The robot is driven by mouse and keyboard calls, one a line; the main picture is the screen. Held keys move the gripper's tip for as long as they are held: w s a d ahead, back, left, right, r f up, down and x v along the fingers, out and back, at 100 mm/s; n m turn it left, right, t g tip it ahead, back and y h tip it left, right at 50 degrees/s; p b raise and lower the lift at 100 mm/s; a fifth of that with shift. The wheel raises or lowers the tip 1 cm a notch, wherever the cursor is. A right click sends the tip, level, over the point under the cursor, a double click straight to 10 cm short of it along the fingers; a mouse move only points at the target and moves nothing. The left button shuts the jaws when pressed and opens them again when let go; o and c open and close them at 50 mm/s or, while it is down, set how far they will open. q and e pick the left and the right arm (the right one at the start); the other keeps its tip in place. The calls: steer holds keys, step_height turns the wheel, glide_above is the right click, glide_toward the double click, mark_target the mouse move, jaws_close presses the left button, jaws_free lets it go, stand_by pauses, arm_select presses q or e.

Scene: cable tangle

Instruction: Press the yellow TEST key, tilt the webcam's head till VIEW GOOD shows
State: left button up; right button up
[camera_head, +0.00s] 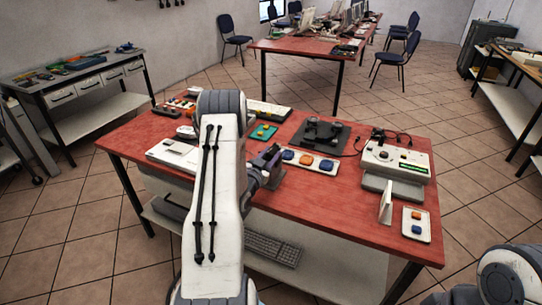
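A white test box (396,160) with a dark knob and a lit green display (413,168) stands at the right of the red table. The display text is too small to read. A small dark device (378,134) with a cable sits at the box's back left; I cannot tell whether it is the webcam. I cannot make out a yellow TEST key. My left gripper (271,156) is low over the table's middle, just left of a white panel with blue and orange buttons (325,165). Its finger opening is unclear. My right gripper is out of view.
A black plate with dark parts (319,136) lies behind the button panel. A small panel (416,224) with orange and blue buttons lies at the right front corner, beside an upright white plate (386,203). The front middle of the red table (320,205) is clear.

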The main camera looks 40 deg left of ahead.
arm_select(q)
steer(key=o, duration=0.3)
steer(key=shift+s, duration=0.15)
steer(key=b+v, duration=0.2)
steer(key=v, duration=0.8)
steer(key=shift+s, duration=0.15)
